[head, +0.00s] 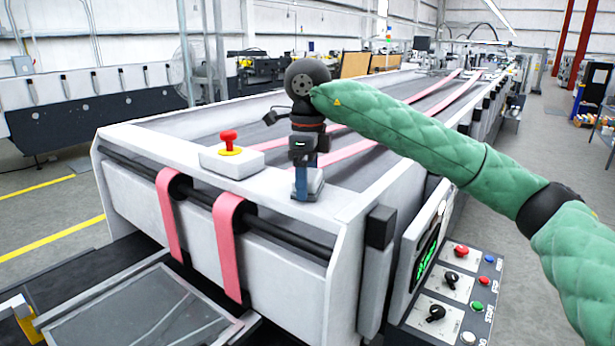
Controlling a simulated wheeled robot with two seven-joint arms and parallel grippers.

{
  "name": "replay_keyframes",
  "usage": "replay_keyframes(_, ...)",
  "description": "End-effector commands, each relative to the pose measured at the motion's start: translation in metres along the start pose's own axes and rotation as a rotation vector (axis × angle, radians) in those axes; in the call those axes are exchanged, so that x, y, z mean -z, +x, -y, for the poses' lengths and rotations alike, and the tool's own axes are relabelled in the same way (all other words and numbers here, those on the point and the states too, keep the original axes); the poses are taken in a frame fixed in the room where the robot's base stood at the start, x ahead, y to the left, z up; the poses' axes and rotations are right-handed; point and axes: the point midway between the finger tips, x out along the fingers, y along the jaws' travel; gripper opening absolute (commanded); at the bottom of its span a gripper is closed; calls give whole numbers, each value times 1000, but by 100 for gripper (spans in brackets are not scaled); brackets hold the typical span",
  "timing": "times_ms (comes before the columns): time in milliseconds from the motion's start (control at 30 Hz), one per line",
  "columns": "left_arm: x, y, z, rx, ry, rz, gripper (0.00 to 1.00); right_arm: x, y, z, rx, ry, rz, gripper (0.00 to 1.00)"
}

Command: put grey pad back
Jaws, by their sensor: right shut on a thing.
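My right gripper (305,172) points down over the front top ledge of the white machine (335,205). It is shut on a grey pad (308,190), a small block at the fingertips. The pad is at the ledge's top surface; I cannot tell whether it rests on it or hangs just above. My right arm, in a green quilted sleeve, reaches in from the right. My left gripper is not in view.
A red emergency button (229,140) on a white box stands left of the gripper. Pink belts (230,245) wrap over the front roller. A control panel (452,290) with knobs and buttons is at the lower right. A dark tray (130,310) lies at lower left.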

Motion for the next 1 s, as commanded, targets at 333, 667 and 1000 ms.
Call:
replay_keyframes(333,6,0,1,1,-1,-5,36,0,1,0,0,0,0,98)
replay_keyframes(667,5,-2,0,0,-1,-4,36,0,-1,0,0,0,0,98)
replay_keyframes(1000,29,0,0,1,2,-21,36,0,-32,0,4,0,2,98)
